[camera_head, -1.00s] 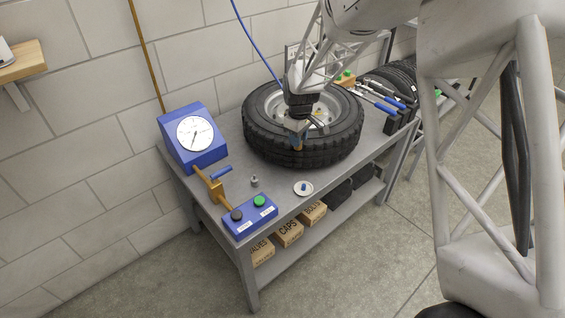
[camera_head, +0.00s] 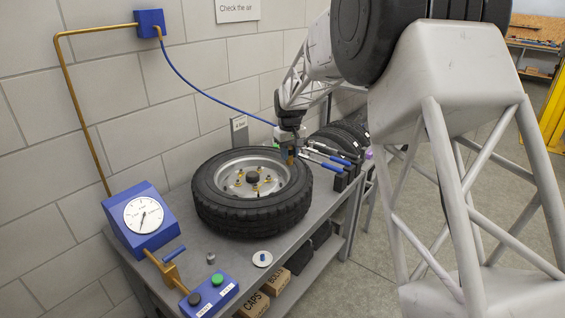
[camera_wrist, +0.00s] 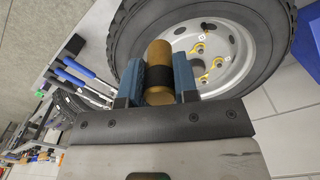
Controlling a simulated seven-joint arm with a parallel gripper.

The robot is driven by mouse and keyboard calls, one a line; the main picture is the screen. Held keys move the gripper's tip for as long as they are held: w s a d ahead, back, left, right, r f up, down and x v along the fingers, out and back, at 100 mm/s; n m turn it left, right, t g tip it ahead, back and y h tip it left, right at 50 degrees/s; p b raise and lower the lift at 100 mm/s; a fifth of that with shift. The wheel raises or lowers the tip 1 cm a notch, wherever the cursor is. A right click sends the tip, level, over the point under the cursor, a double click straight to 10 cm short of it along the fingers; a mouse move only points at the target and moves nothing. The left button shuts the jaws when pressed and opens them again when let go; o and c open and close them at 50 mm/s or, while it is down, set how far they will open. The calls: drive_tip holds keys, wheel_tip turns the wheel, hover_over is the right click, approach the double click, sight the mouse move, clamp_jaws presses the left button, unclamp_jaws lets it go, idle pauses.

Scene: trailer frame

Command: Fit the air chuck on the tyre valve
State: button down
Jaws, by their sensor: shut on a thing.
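My gripper (camera_head: 290,157) is shut on the brass air chuck (camera_wrist: 159,70), a rounded cylinder with a black band, between its blue fingers in the wrist view. In the head view it holds the chuck above the far right edge of the tyre (camera_head: 250,222). The tyre lies flat on the bench around a silver rim (camera_head: 231,194); it also shows in the wrist view (camera_wrist: 262,14), with the chuck in front of its sidewall. I cannot clearly make out the tyre valve; a small dark stem shows inside the rim in the wrist view.
A blue hose (camera_head: 200,91) runs from a blue wall box (camera_head: 149,23) towards my gripper. A blue gauge (camera_head: 143,214), a button box (camera_head: 209,298) and a small white dish (camera_head: 262,259) stand on the bench (camera_head: 225,248). Blue-handled tools (camera_head: 325,160) lie right of the tyre.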

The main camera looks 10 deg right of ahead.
drive_tip(key=shift+w+d+r, duration=0.25)
drive_tip(key=shift+w+d, duration=0.1)
drive_tip(key=shift+w, duration=0.1)
drive_tip(key=shift+w+r, duration=0.1)
drive_tip(key=shift+w, duration=0.15)
drive_tip(key=w+a+f+n, duration=0.3)
drive_tip(key=a+f+n, duration=0.6)
drive_tip(key=n, duration=0.7)
drive_tip(key=shift+w+a, duration=0.25)
drive_tip(key=shift+a, duration=1.3)
drive_tip(key=shift+f, duration=0.15)
drive_tip(key=shift+f, duration=2.4)
